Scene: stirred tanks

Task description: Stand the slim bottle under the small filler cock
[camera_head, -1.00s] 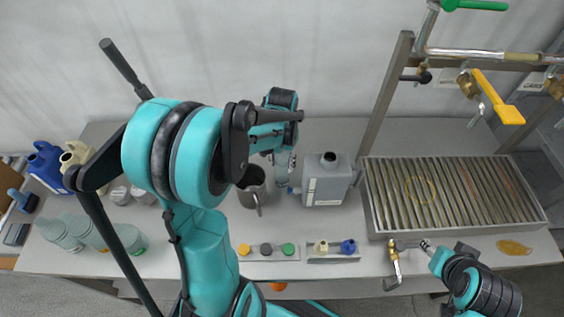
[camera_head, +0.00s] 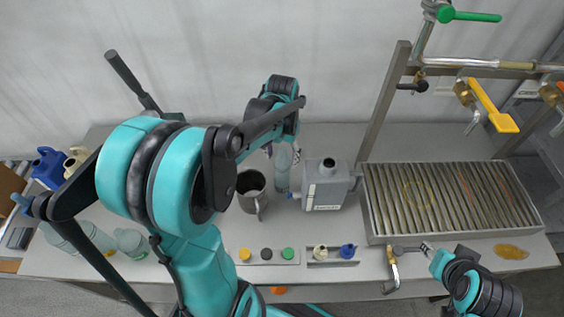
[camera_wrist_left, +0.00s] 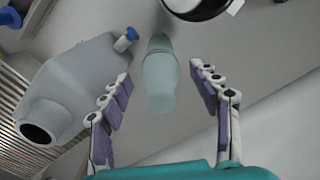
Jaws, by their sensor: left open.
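The slim bottle (camera_head: 283,172), pale and translucent, stands upright on the bench between a dark mug and a grey jug. In the left wrist view the slim bottle (camera_wrist_left: 160,75) lies between the two fingers, with a gap on each side. My left gripper (camera_wrist_left: 161,73) is open and empty, over the bottle; in the head view its arm partly hides it. A small black-handled cock (camera_head: 413,84) hangs on the rail by the post, above the left end of a slatted drain tray (camera_head: 372,205). My right gripper (camera_head: 430,248) is at the tray's front edge; its jaws are unclear.
The grey jug (camera_head: 328,187) stands close right of the bottle, the mug (camera_head: 252,190) close left. A yellow-handled cock (camera_head: 490,105) and a green-handled valve (camera_head: 468,16) are at the upper right. Caps (camera_head: 266,254) lie in front. The tray is clear.

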